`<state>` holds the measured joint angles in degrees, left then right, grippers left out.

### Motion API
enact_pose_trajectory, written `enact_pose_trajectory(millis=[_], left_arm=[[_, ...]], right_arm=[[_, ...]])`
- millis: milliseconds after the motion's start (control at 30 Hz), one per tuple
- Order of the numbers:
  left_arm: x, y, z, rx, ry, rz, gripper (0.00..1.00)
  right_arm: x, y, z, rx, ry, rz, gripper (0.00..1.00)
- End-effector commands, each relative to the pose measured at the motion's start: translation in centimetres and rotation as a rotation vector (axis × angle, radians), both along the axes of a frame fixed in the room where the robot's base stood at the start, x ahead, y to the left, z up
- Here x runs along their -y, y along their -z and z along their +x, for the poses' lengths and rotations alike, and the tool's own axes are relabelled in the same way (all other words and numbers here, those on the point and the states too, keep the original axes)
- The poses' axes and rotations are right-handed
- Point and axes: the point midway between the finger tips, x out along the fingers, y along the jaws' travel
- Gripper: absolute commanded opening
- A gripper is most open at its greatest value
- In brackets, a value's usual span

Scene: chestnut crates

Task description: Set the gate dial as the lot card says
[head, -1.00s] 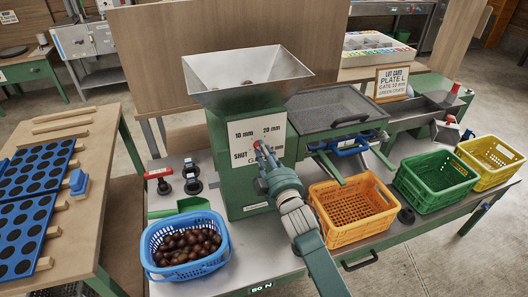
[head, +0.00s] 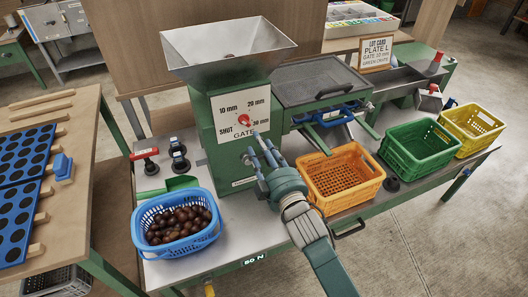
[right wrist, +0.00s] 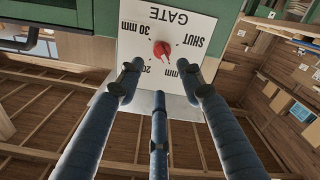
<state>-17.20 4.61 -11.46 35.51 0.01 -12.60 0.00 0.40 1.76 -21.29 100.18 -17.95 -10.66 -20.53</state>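The gate dial is a red knob (head: 245,121) on a white plate (head: 227,108) on the green hopper machine, marked SHUT, 10 mm, 20 mm and 30 mm. In the right wrist view the plate appears upside down, and the knob (right wrist: 162,49) seems to point towards the 10 mm side. My right gripper (head: 262,148) is in front of and below the dial, apart from it. Its three fingers (right wrist: 157,76) are spread and empty. The lot card (head: 376,52) reads plate L and green crate; its gate figure is too small to read surely. My left gripper is out of view.
A blue basket of chestnuts (head: 140,224) stands left of my right arm. Orange (head: 340,200), green (head: 420,160) and yellow (head: 478,142) crates stand to the right. The steel hopper (head: 222,50) is above the dial. A blue-holed board table is at left.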

Motion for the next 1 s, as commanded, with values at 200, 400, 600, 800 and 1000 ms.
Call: enact_pose_trajectory(millis=[200,400,600,800,1000], left_arm=[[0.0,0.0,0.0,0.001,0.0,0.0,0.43],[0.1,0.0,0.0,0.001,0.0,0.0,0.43],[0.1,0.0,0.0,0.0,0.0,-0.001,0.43],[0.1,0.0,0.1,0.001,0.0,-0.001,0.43],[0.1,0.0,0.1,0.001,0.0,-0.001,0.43]], right_arm=[[0.7,0.0,-2.2,0.0,0.0,0.0,0.38],[0.8,0.0,-2.4,0.0,0.0,0.0,0.38],[0.8,0.0,-2.4,0.0,0.0,0.0,0.38],[0.9,0.8,-2.4,-0.015,0.002,0.001,0.38],[2.2,10.3,-3.2,-0.197,0.027,0.014,0.38]])
